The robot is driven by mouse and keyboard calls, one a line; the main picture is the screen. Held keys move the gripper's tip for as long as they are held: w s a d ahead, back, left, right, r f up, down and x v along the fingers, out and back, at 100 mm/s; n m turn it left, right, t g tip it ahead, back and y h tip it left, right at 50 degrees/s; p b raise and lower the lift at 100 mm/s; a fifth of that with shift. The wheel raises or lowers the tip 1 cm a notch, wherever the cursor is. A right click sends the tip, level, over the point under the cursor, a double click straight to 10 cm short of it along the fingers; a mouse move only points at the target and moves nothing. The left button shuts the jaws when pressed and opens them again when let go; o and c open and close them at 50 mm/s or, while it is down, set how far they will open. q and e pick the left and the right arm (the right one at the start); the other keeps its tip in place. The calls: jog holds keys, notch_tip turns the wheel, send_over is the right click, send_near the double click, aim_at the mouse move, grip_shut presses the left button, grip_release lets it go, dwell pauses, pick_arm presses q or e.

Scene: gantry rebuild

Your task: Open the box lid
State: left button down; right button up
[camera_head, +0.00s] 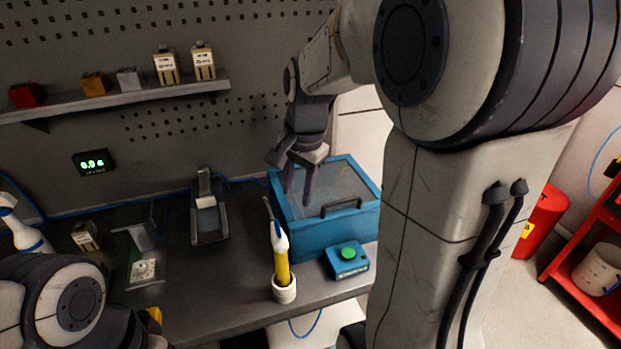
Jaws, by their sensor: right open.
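The blue box (322,235) stands on the right part of the grey bench. Its lid (345,177), with a blue rim and a see-through panel, lies shut on top. A dark bar handle (341,207) sits at the lid's front edge. My right gripper (298,196) points down with its fingers apart, over the left part of the lid and left of the handle. I cannot tell whether the fingertips touch the lid. My left arm (75,303) shows at the lower left, but its gripper is outside the picture.
A yellow bottle (282,265) in a white cup and a blue button box (347,260) with a green button stand before the box. A dark stand (208,215) is to its left. A shelf (120,100) with small blocks hangs on the pegboard wall.

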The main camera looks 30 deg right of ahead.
aim_at(341, 201)
jog(key=d+r+m, duration=0.1)
jog(key=d+m, duration=0.6)
jog(key=d, duration=0.5)
jog(key=shift+h, duration=0.5)
jog(key=f, duration=0.3)
jog(key=w+f+p, duration=0.1)
jog(key=f, duration=0.2)
jog(key=d+f, duration=0.1)
jog(key=f, duration=0.3)
jog(key=shift+w, duration=0.3)
grip_shut()
